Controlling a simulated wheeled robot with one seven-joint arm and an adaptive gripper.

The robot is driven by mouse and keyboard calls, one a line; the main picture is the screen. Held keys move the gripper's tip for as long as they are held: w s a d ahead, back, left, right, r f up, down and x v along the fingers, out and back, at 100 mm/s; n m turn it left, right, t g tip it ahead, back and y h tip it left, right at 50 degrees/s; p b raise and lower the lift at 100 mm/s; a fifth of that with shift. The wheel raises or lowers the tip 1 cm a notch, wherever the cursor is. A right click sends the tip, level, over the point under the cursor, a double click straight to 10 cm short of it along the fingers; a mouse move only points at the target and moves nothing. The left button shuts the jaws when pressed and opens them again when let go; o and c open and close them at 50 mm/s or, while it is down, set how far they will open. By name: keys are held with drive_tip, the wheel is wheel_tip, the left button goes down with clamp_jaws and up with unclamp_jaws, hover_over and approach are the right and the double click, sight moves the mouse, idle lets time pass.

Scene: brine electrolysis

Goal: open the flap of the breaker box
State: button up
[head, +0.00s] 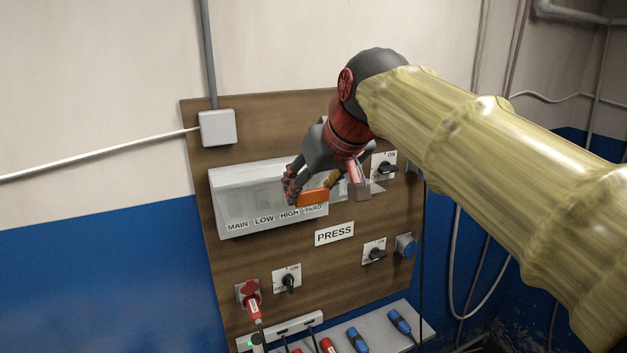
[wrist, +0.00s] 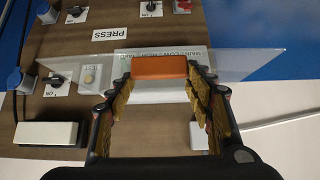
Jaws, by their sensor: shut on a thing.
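The breaker box (head: 232,193) is a pale case on the brown board, labelled MAIN, LOW, HIGH and YARD along its lower edge. Its flap (wrist: 240,65) is a clear panel, reaching out to both sides of an orange handle (head: 313,197) in the wrist view. My gripper (head: 325,190) is at the box's lower front, shut on the orange handle. In the wrist view the handle (wrist: 160,67) lies between the fingertips (wrist: 160,75). My arm and gripper hide the box's right part in the head view. I cannot tell exactly how far the flap is tilted.
A PRESS label (head: 334,233) sits below the box. Rotary switches (head: 376,255) and a blue socket (head: 405,245) are at its right. A red plug (head: 252,300) is lower left. A grey junction box (head: 217,127) is above. Blue connectors lie on a shelf (head: 378,324).

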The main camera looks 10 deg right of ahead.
drive_tip(key=shift+w+r+g+p, duration=0.2)
drive_tip(key=shift+r+g+p, duration=0.1)
drive_tip(key=shift+r+p, duration=0.15)
drive_tip(key=shift+f, duration=0.2)
drive_tip(key=o, duration=1.3)
drive_tip(key=shift+o, duration=1.4)
drive_tip(key=shift+w+a, duration=0.1)
drive_tip(key=shift+w, duration=0.2)
drive_tip(key=shift+o, duration=0.7)
drive_tip(key=shift+s, duration=0.25)
drive_tip(key=shift+w, duration=0.1)
drive_tip(key=v, duration=1.2)
